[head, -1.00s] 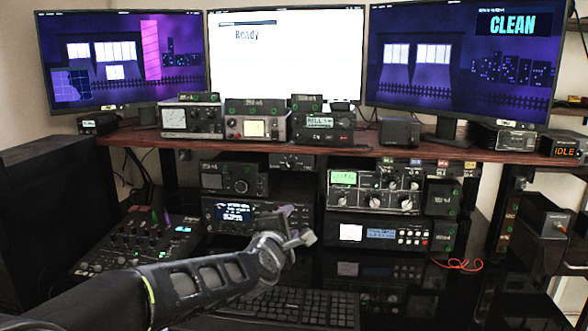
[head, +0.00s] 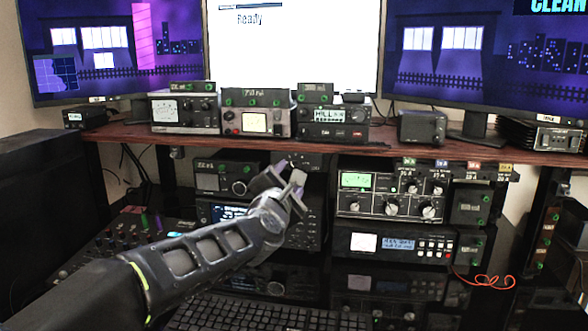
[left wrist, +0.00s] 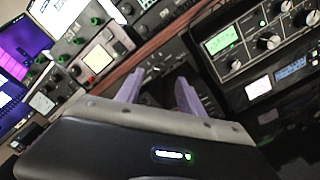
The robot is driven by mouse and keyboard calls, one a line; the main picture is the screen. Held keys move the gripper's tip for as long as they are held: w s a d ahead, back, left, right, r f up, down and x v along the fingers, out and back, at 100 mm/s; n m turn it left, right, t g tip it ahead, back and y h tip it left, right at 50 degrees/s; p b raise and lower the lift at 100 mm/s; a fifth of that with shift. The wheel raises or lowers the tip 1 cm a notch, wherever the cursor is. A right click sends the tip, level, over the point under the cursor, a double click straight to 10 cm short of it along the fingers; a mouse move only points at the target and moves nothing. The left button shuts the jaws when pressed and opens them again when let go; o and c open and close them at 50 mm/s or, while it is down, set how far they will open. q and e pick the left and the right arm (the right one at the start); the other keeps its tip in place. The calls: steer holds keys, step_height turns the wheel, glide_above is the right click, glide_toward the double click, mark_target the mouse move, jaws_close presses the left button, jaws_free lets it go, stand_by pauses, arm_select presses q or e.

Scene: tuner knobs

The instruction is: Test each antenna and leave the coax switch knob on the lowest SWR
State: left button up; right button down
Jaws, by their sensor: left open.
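A small dark box (head: 312,161) that looks like the coax switch hangs under the shelf at centre in the head view. Its knob is largely hidden behind my left gripper (head: 284,178), so I cannot read its position. The gripper is open just in front of this box. In the left wrist view the two purple fingers (left wrist: 160,92) are apart, with dark equipment between and beyond them; contact with a knob cannot be told. A tuner (head: 390,193) with a green lit display and several knobs stands to the right; its reading is too small to make out. My right gripper is not in view.
The wooden shelf (head: 230,137) runs just above the gripper, carrying several small radios and meters. A radio (head: 225,180) sits left of the gripper. A keyboard (head: 260,312) lies below. The middle monitor (head: 290,40) reads "Ready".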

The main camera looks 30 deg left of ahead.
mark_target(295, 166)
arm_select(q)
steer(key=p+x, duration=0.1)
steer(key=x, duration=0.5)
steer(key=shift+w, duration=0.2)
steer(key=shift+a, duration=0.1)
jaws_close()
